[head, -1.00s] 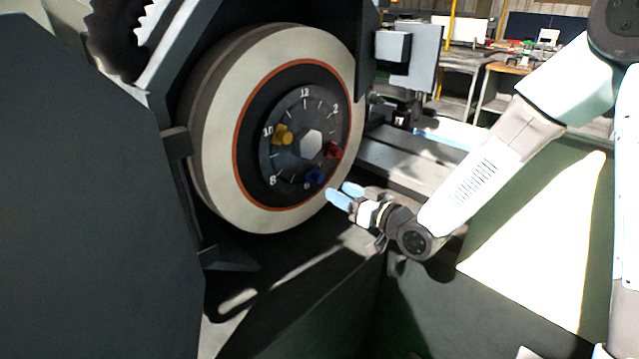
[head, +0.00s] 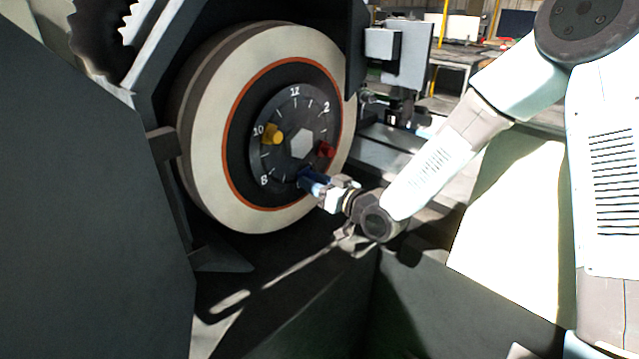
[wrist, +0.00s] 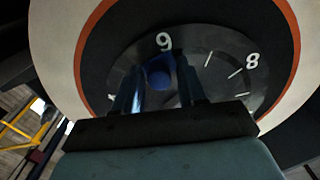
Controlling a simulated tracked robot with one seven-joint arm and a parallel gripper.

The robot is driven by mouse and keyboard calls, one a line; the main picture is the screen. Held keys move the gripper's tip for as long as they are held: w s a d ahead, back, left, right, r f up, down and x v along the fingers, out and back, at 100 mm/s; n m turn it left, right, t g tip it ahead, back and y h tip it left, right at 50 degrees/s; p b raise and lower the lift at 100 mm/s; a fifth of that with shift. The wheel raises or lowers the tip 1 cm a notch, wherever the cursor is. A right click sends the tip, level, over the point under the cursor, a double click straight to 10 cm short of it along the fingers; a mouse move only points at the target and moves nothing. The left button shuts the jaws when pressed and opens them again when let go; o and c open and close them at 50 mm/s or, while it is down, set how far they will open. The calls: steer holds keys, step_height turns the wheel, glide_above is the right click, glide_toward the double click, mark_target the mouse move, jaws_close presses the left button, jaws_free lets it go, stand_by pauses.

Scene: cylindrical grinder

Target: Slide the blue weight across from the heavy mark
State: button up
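The blue weight (wrist: 159,75) sits on the dark numbered dial face (wrist: 222,62), just below the 6 mark in the wrist view. My gripper (wrist: 161,80) is at the dial with one finger on each side of the blue weight. The fingers look open, with narrow dark gaps beside the weight. In the head view my gripper (head: 308,178) reaches the lower part of the dial and mostly hides the weight and the 6. No mark labelled heavy can be read.
A yellow weight (head: 272,134) sits near the 10 and a red weight (head: 326,150) at the dial's right side. A hex nut (head: 302,144) is at the centre. The pale grinding wheel (head: 215,150) surrounds the dial. A dark machine cover (head: 90,200) stands at the left.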

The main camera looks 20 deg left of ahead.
jaws_close()
steer(key=shift+s+a, duration=0.2)
stand_by(0.3)
